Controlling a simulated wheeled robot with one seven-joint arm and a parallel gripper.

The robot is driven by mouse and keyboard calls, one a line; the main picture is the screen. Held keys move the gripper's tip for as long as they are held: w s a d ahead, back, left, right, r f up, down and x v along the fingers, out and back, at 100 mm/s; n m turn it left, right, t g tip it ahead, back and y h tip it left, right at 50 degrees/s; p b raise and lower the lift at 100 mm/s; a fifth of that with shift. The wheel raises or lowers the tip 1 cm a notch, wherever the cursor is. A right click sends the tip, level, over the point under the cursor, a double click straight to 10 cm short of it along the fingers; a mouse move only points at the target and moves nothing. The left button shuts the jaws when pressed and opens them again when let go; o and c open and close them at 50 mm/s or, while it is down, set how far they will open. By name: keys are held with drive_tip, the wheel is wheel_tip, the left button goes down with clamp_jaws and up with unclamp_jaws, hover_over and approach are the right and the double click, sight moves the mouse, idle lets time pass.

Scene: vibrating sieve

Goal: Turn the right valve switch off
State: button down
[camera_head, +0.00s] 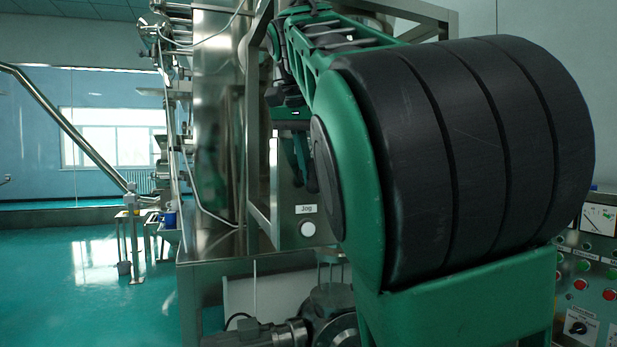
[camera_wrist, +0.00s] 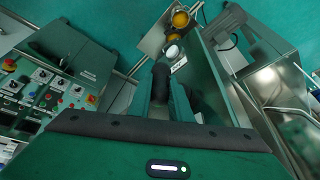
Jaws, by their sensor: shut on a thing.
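My gripper (camera_head: 303,168) is at the front of a steel control box (camera_head: 286,235), a little above its white button labelled Jog (camera_head: 308,229). In the wrist view my gripper (camera_wrist: 172,78) points at the same box, and its dark fingers are close together. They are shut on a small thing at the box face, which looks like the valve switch. The fingers hide it, so its turn position cannot be told.
Yellow round fittings (camera_wrist: 180,18) and the white button (camera_wrist: 172,52) lie just beyond the fingers. A panel of knobs and buttons (camera_wrist: 50,90) stands at the left in the wrist view. A steel frame (camera_head: 268,120) stands close to my arm. Open green floor (camera_head: 80,280) lies left.

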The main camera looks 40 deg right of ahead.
drive_tip(key=shift+w+a+h, duration=0.1)
drive_tip(key=shift+w+h, duration=0.05)
drive_tip(key=shift+h, duration=0.65)
drive_tip(key=shift+a+f+n+g+h, duration=0.1)
drive_tip(key=shift+n+g+h, duration=0.3)
drive_tip(key=shift+h, duration=0.7)
drive_tip(key=shift+f+g+h, duration=0.1)
drive_tip(key=shift+g+h, duration=0.2)
drive_tip(key=shift+h, duration=1.2)
drive_tip(key=c, duration=1.6)
unclamp_jaws()
drive_tip(key=shift+f, duration=0.1)
drive_tip(key=shift+c, duration=0.2)
drive_tip(key=shift+a+r, duration=0.1)
drive_tip(key=shift+r, duration=0.1)
drive_tip(key=v, duration=1)
drive_tip(key=shift+a, duration=0.2)
